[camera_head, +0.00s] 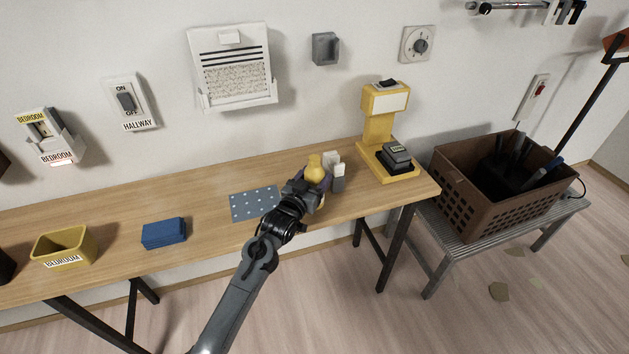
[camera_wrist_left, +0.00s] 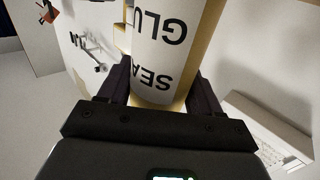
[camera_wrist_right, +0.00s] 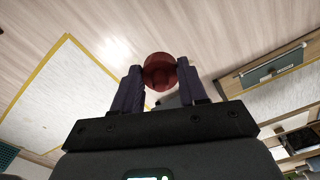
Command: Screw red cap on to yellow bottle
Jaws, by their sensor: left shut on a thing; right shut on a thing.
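The yellow bottle (camera_head: 316,172) is at the right part of the wooden table, near its front edge, and looks upright. My left gripper (camera_head: 309,191) is shut on it. In the left wrist view the bottle's white label (camera_wrist_left: 163,50) with black letters stands between the left fingers (camera_wrist_left: 160,92). The red cap (camera_wrist_right: 160,71) shows only in the right wrist view, round and dark red. It is held between the tips of my right gripper (camera_wrist_right: 162,84), which is shut on it. The right gripper and cap are not in the head view.
Small pale and grey objects (camera_head: 338,177) stand just right of the bottle. A yellow stand (camera_head: 378,130) is farther right. A dotted grey-blue mat (camera_head: 253,204), a blue block (camera_head: 163,233) and a yellow bin (camera_head: 64,247) are to the left. A brown crate (camera_head: 460,205) sits on a bench.

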